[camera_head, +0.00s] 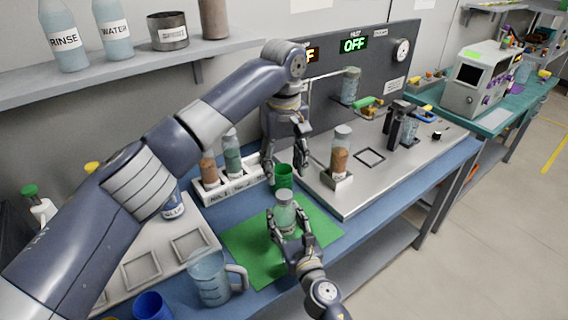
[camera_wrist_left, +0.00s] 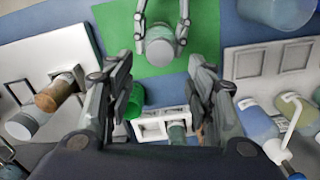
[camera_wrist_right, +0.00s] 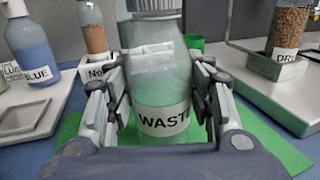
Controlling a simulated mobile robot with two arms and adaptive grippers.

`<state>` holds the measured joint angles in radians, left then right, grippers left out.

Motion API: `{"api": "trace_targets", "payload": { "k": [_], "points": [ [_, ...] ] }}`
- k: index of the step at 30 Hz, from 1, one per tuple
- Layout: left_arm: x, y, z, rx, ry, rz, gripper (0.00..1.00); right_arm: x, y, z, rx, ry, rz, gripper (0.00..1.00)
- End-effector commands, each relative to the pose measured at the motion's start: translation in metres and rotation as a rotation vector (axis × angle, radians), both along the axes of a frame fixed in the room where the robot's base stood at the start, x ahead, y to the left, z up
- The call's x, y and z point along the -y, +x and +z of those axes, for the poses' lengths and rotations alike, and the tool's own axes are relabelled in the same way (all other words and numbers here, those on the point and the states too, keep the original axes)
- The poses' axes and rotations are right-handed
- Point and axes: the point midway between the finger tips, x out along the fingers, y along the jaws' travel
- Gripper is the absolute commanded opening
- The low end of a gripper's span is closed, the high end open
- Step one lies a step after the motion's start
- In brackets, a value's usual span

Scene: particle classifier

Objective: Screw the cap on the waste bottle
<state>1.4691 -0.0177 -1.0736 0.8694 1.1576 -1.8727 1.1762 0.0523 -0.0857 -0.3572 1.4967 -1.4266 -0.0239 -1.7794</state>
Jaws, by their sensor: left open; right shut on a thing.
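The waste bottle (camera_wrist_right: 160,88), clear with pale green contents and a WASTE label, stands upright over the green mat (camera_head: 247,243). My right gripper (camera_head: 288,216) is shut around its sides. From above, the bottle's top (camera_wrist_left: 161,46) looks like a grey disc; I cannot tell whether it is open or covered. A green cup-shaped piece (camera_head: 283,178), possibly the cap, stands just behind the bottle; it also shows in the left wrist view (camera_wrist_left: 137,103). My left gripper (camera_head: 287,166) is open, pointing down above this green piece, with its fingers apart and empty.
A white rack (camera_head: 238,187) with bottles stands behind the mat. A steel plate with an orange-filled bottle (camera_head: 341,155) lies to the right. A clear jug (camera_head: 210,278) and a blue cup (camera_head: 152,306) are at front left. The mat's right side is free.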

Motion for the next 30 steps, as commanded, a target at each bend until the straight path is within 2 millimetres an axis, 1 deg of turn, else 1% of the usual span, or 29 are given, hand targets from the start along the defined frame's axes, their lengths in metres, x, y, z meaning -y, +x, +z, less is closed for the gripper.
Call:
{"api": "trace_targets", "payload": {
  "k": [3, 7, 11, 20, 23, 26, 30],
  "points": [
    [0.000, 0.000, 0.001, 0.001, 0.000, 0.136, 0.50, 0.000, 0.000, -0.001, -0.002, -0.002, -0.001, 0.00],
    [0.000, 0.000, 0.002, 0.000, 0.001, 0.222, 0.50, 0.000, 0.000, -0.001, -0.002, -0.002, -0.001, 0.00],
    [0.000, 0.000, 0.002, 0.000, 0.001, 0.252, 0.50, 0.000, 0.000, -0.001, -0.002, -0.002, -0.001, 0.00],
    [0.000, 0.000, 0.001, 0.000, 0.001, 0.251, 0.50, 0.000, 0.000, -0.001, -0.002, -0.002, -0.001, 0.00],
    [0.000, 0.000, -0.005, -0.001, 0.002, 0.251, 0.50, 0.000, 0.000, -0.001, -0.002, -0.002, -0.001, 0.00],
    [0.000, 0.000, -0.016, -0.001, 0.002, 0.251, 0.50, 0.000, 0.000, -0.001, -0.002, -0.002, -0.001, 0.00],
    [-0.001, 0.000, -0.039, -0.002, 0.002, 0.251, 0.50, 0.000, 0.000, -0.001, -0.002, -0.002, -0.001, 0.00]
  ]
}}
